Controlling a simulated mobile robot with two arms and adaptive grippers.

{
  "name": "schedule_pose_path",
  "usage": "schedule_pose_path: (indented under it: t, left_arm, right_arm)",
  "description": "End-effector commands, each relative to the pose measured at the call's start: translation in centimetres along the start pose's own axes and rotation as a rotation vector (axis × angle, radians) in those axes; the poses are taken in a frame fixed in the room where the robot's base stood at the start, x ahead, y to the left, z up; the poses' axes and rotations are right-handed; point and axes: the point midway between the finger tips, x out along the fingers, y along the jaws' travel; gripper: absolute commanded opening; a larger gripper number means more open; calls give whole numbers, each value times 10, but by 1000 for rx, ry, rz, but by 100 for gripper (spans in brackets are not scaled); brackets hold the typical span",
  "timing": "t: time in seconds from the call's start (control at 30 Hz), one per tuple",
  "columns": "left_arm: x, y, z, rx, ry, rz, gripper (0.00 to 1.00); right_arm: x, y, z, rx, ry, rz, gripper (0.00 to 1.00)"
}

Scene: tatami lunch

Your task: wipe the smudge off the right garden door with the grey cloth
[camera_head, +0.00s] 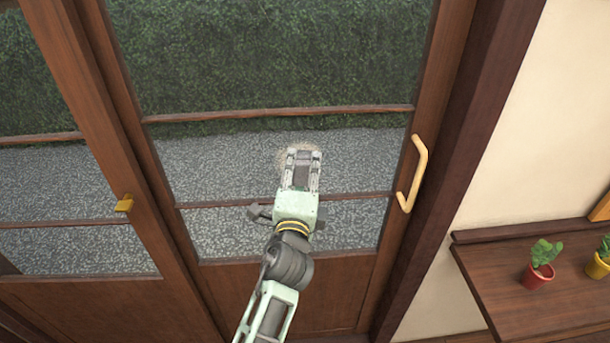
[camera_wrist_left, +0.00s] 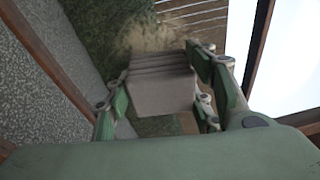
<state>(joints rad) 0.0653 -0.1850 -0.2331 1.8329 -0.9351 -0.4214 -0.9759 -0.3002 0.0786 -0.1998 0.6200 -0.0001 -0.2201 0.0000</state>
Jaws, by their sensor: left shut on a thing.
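The right garden door (camera_head: 390,230) has a brown wooden frame and glass panes. A tan smudge (camera_head: 284,157) shows on its glass, partly hidden behind my left gripper (camera_head: 302,160). The smudge also shows in the left wrist view (camera_wrist_left: 150,36), just beyond the gripper. My left gripper is shut on the folded grey cloth (camera_wrist_left: 162,92), which sits between its fingers in front of the smudge. I cannot tell whether the cloth touches the glass. My right gripper is not in view.
A pale handle (camera_head: 416,175) stands out from the door's right stile. A small brass-coloured pull (camera_head: 124,204) is on the left door frame. At the right, a wooden shelf (camera_head: 500,285) holds a red-potted plant (camera_head: 540,265) and a yellow-potted plant (camera_head: 598,264).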

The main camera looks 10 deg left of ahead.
Motion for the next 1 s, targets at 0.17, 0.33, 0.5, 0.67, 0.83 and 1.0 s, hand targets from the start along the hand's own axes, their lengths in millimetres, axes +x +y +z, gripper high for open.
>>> schedule_pose_path:
  t: [0.17, 0.33, 0.5, 0.67, 0.83, 1.0]
  left_arm:
    - [-12, -12, -15, -108, 8, 18, 8]
    - [-13, -9, -12, -108, 10, 22, 8]
    - [-17, -9, -2, -108, 13, 25, 8]
    - [-20, -7, 12, -110, 13, 25, 8]
    - [-21, -5, 20, -110, 11, 23, 8]
    - [-21, -5, 29, -107, 9, 23, 8]
  right_arm:
    - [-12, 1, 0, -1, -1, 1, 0]
    - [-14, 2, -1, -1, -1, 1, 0]
    - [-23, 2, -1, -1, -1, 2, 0]
    - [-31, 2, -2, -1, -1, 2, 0]
    - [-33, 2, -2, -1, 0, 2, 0]
    - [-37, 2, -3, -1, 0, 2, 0]
